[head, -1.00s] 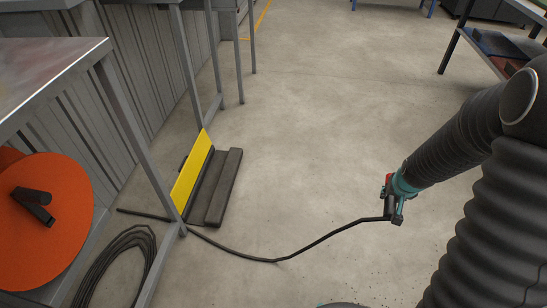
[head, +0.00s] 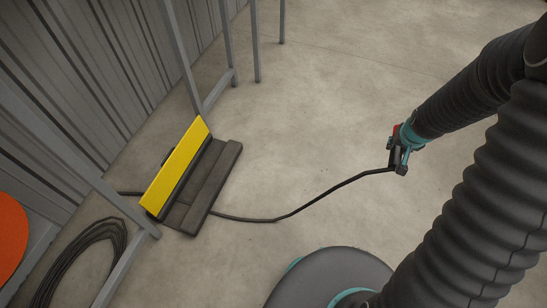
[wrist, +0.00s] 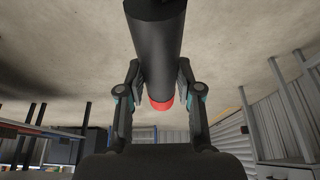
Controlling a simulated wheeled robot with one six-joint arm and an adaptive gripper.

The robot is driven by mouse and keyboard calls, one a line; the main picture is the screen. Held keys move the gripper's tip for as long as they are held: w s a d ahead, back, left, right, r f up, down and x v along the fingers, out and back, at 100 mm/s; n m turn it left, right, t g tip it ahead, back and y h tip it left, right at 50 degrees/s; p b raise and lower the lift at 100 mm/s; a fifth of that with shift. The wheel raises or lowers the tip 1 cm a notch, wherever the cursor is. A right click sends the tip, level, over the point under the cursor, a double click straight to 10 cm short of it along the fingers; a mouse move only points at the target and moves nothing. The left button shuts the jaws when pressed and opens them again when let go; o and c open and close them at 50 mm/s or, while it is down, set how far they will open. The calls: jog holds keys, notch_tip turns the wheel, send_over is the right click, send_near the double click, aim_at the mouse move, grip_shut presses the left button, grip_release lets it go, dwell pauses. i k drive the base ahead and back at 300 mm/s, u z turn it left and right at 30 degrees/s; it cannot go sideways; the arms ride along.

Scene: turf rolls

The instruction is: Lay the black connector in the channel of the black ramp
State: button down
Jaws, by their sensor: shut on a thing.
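The black ramp (head: 217,172) lies on the floor at the left of the head view, beside a grey frame leg. Its yellow lid (head: 177,165) stands raised and tilted, and the channel is a dark strip beside it. My gripper (head: 398,161) is right of the ramp, well apart from it. It is shut on the black connector (wrist: 158,45), a thick black cylinder with a red end between the fingers in the wrist view. A black cable (head: 310,203) runs from the connector across the floor to the ramp's near end.
A coil of black cable (head: 75,255) lies on the floor at lower left. An orange disc (head: 10,235) shows at the left edge. Grey frame legs (head: 232,45) stand along the corrugated wall (head: 80,65). The floor between ramp and gripper is clear except for the cable.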

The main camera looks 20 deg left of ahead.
aim_at(201, 180)
jog(key=u, duration=0.95)
jog(key=i, duration=0.9)
jog(key=u, duration=0.95)
